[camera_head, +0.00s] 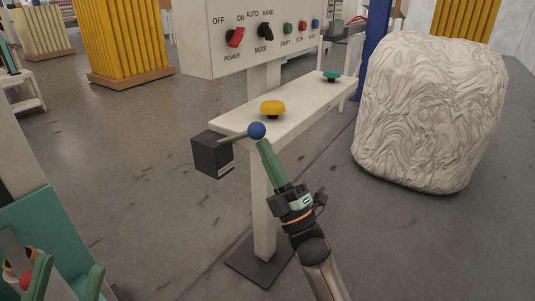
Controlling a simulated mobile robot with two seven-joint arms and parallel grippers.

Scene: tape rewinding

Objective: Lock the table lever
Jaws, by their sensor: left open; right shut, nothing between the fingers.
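A lever with a blue ball knob (257,130) sticks out to the right from a black box (212,154) at the near end of the white panel table (290,122). My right gripper (264,146) has its green fingers together, pointing up, with the tips just below the blue knob. Whether they touch it I cannot tell. My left gripper (67,270) is at the bottom left corner, its two green fingers apart and partly cut off by the frame. A red knob (26,280) shows by its left finger.
A control panel (262,36) with red and black switches stands behind the table. A yellow button (272,108) and a green button (331,75) sit on the table top. A large wrapped bale (430,112) stands right. A teal machine part (38,218) is at left. Floor between is clear.

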